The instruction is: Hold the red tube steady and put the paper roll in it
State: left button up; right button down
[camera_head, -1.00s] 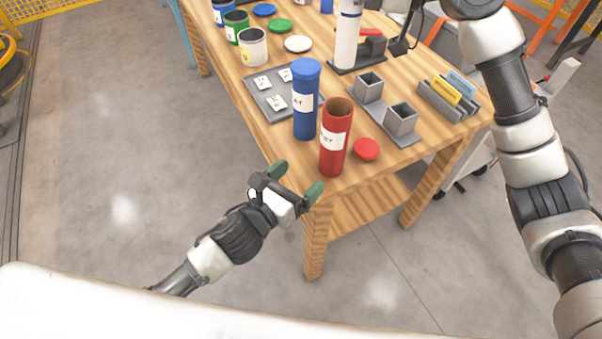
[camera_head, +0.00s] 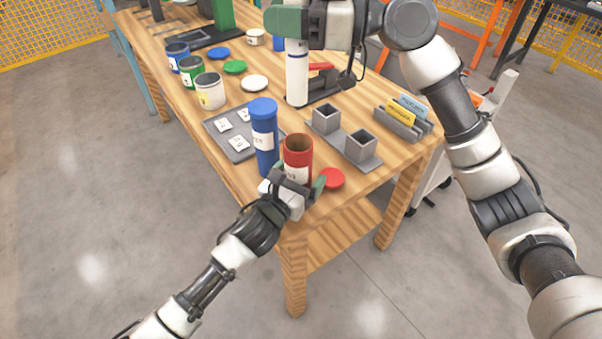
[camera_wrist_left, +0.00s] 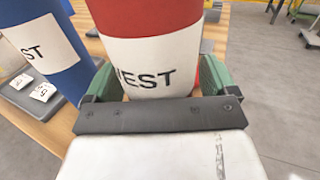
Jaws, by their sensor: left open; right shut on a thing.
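The red tube (camera_head: 297,152) stands upright and uncapped near the table's front corner, its label reading "EST" in the left wrist view (camera_wrist_left: 150,62). My left gripper (camera_head: 298,190) is open, with its green fingers on either side of the tube's lower part; the wrist view shows them close to it. The paper roll (camera_head: 297,75), white with blue bands, is upright by a dark stand, farther back on the table. I cannot tell whether the roll's lower end touches the stand.
A capped blue tube (camera_head: 264,140) stands close left of the red tube. A red lid (camera_head: 331,179) lies to its right. A holder with two grey square cups (camera_head: 361,145) is behind right. Paint cans (camera_head: 210,92) and a card tray (camera_head: 220,138) are at left.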

pick_arm(q)
jog(key=shift+w+d, duration=0.1)
jog(key=shift+w, duration=0.05)
jog(key=shift+c, duration=0.2)
jog(key=c, duration=1)
pick_arm(e)
notch_tip(320, 180, down, 13)
dwell(0.9)
jog(key=c, duration=0.7)
grip_release()
jog(key=d, duration=0.4)
jog(key=s+d, duration=0.1)
jog(key=d, duration=0.3)
jog(key=s+d, duration=0.1)
jog(key=d, duration=0.3)
